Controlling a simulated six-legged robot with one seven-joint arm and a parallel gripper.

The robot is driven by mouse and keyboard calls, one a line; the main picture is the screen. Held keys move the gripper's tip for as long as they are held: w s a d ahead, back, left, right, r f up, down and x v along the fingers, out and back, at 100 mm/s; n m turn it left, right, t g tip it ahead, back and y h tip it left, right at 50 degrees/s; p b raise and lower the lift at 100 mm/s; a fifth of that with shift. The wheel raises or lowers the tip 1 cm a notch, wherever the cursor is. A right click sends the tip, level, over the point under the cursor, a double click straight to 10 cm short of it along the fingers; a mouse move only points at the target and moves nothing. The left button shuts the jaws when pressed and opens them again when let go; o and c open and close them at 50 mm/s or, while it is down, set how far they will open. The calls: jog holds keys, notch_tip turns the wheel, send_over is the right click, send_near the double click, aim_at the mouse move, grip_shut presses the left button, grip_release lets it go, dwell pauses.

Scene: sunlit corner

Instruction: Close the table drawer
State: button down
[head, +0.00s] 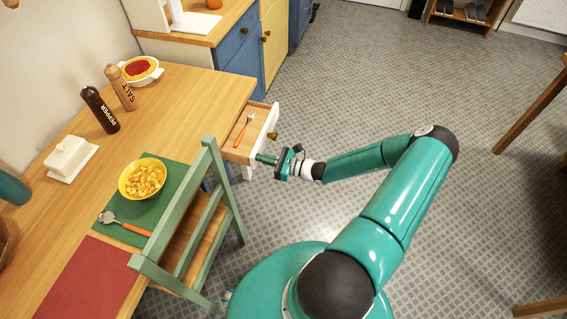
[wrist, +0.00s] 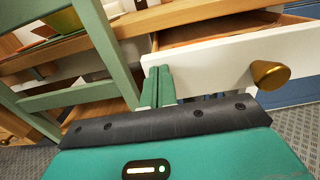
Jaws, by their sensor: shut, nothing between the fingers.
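The table drawer (head: 243,143) is pulled open from the end of the wooden table (head: 180,95), with an orange-handled utensil (head: 243,130) lying inside. Its white front (wrist: 215,64) and brass knob (wrist: 268,74) show in the wrist view. My gripper (head: 262,158) is shut and empty at the near end of the drawer front. In the wrist view my gripper's fingers (wrist: 158,86) are together, in front of the left part of the drawer front and left of the knob. I cannot tell whether they touch it.
A green chair (head: 212,185) stands close to the left of my gripper; its frame (wrist: 95,45) is also close in the wrist view. A yellow bowl (head: 142,179), pepper mill (head: 100,110) and salt mill (head: 121,88) stand on the table.

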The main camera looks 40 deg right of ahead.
aim_at(223, 148)
jog(key=x, duration=1.6)
jog(key=shift+r, duration=0.1)
jog(key=shift+d, duration=0.1)
